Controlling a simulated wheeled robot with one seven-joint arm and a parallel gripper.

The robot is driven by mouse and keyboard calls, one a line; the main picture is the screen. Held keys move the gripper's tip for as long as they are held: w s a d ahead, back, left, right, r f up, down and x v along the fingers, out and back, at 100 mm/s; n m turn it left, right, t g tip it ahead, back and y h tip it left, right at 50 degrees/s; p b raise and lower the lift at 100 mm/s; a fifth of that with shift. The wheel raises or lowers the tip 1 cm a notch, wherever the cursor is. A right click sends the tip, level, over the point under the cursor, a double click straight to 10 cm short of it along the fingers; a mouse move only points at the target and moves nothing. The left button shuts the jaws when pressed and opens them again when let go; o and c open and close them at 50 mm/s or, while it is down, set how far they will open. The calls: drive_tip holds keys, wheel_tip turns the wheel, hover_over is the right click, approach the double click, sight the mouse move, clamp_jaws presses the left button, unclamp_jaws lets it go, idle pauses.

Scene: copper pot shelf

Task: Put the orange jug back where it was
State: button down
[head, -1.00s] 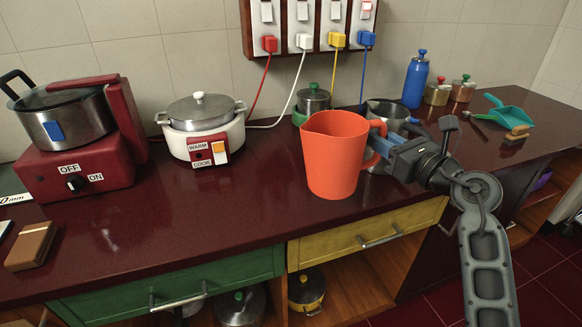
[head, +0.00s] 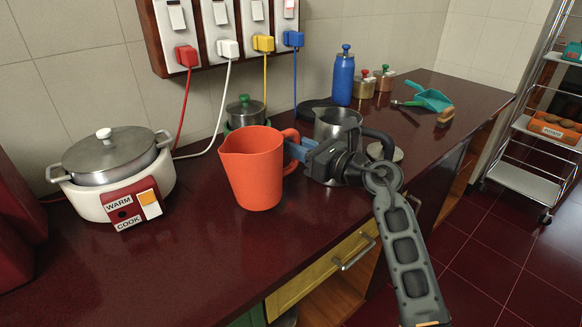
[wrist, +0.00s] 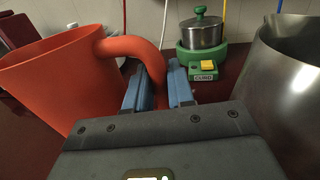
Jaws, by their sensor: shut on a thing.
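The orange jug (head: 252,172) is upright at the middle of the head view, over the dark red counter. I cannot tell whether its base touches the counter. My gripper (head: 294,150) comes from the right and is shut on the jug's handle. In the wrist view the orange jug (wrist: 45,85) fills the left side. Its handle runs down between the blue fingers of my gripper (wrist: 157,88), and the handle's lower part is hidden.
A steel pitcher (head: 336,124) stands close behind my gripper. A wire rack (head: 530,132) holds an orange tray (head: 553,130).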

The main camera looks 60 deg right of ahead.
sight(297, 162)
drive_tip(key=shift+f+b, duration=0.35)
drive_tip(key=shift+f, duration=1.6)
drive_tip(key=shift+f, duration=0.15)
drive_tip(key=c, duration=1)
unclamp_jaws()
